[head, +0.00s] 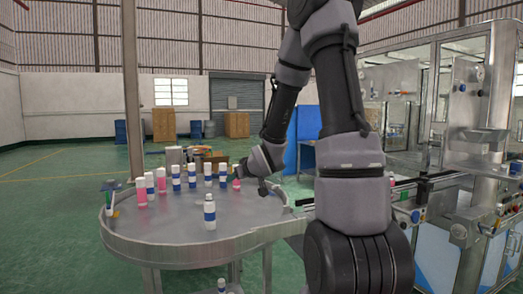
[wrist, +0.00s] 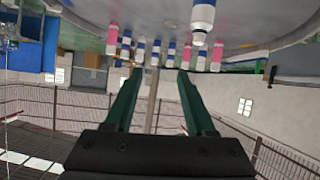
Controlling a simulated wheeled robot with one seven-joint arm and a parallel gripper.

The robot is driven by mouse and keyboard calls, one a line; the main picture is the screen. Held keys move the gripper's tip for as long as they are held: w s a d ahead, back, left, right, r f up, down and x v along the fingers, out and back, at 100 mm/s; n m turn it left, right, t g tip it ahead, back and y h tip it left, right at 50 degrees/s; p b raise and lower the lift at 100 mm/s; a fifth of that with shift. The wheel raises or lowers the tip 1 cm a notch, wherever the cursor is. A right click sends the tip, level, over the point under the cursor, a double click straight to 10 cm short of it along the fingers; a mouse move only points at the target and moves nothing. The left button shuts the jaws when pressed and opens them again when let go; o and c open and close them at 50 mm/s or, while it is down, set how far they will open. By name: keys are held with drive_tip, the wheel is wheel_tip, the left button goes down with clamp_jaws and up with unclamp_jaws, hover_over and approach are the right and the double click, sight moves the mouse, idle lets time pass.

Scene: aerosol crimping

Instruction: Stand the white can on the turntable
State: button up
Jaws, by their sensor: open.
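The round grey turntable (head: 165,232) carries several cans, white with blue bands or pink. A white can with a blue band (head: 210,212) stands upright and apart from the others near the turntable's front; a similar can looms large at the top of the wrist view (wrist: 203,16). Another white-topped can (head: 222,286) is cut off by the bottom edge, below the turntable. I cannot tell which one is the task's white can. My gripper (wrist: 159,76) is open, its green fingers apart with nothing held between them. In the head view its fingers are too small to make out, near the right-hand cans.
A row of white-and-blue cans (head: 192,176) and pink cans (head: 141,192) stands along the turntable's far side. A raised rim runs round the turntable. A glazed machine (head: 470,140) stands at the right. The turntable's front left is bare.

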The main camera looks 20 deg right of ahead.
drive_tip(key=s+a+r+m+g, duration=0.1)
drive_tip(key=s+r, duration=0.4)
drive_tip(key=s, duration=0.5)
drive_tip(key=s+a+r+m+g, duration=0.1)
drive_tip(key=s+r, duration=0.4)
drive_tip(key=s, duration=0.5)
drive_tip(key=s+a+r+m+g, duration=0.1)
drive_tip(key=s+r+m+g, duration=0.2)
drive_tip(key=s, duration=0.6)
wheel_tip(320, 180, up, 2)
drive_tip(key=shift+s+r+m+g+y, duration=0.1)
drive_tip(key=shift+s+m+g+y, duration=0.25)
drive_tip(key=shift+m, duration=0.45)
